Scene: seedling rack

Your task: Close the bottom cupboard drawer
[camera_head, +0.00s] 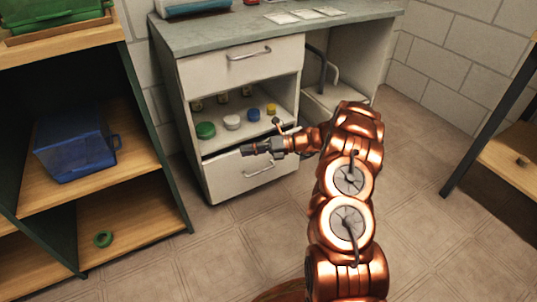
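The bottom cupboard drawer (228,185) is a pale front with a metal bar handle (260,172), low in the grey-topped cupboard. It stands partly open; a dark gap shows along its top edge on the left. My gripper (248,149) is in front of the cupboard, pointing left, and overlaps the drawer's upper edge in the picture. I cannot tell whether it touches the drawer. Its fingers are small and dark, and whether they are open or shut is unclear.
The top drawer (225,72) looks shut. An open shelf between holds several small jars and lids, including a green lid (205,130). A wooden shelf unit with a blue crate (75,145) stands left, a table leg (488,120) right. Tiled floor (200,250) in front is clear.

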